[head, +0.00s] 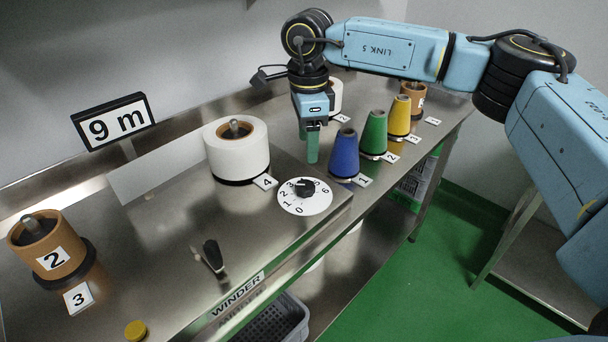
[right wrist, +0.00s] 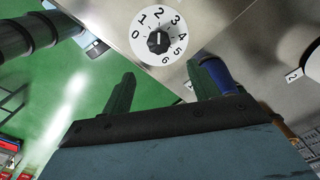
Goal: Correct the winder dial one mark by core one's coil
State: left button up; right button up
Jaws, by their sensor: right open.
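The winder dial (head: 318,203) is a white disc numbered 0 to 6 with a black knob (head: 305,187). In the right wrist view the dial (right wrist: 145,50) is beyond the fingertips, and the knob's white mark (right wrist: 158,37) appears to point near 2. My right gripper (head: 312,158) is open, pointing down above and behind the dial, apart from it. Its two fingers also show in the right wrist view (right wrist: 163,82). A white coil (head: 238,150) stands at label 4; its core number is hidden. Another white coil (head: 336,97) is partly behind my gripper. My left gripper is out of view.
A sign (head: 115,122) reads 9 m. Brown core 2 (head: 50,255) stands at label 3; another brown core (head: 413,99) is at the far right. Blue (head: 344,157), green (head: 374,135) and yellow (head: 400,117) cones stand close right of my gripper. A lever (head: 212,256) is front left.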

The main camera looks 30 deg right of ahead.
send_over(307, 185)
notch_tip(307, 185, down, 6)
jog(key=shift+d, duration=0.1)
notch_tip(307, 185, down, 4)
jog(key=shift+f, duration=0.35)
jog(key=shift+c, duration=0.8)
jog(key=c, duration=0.8)
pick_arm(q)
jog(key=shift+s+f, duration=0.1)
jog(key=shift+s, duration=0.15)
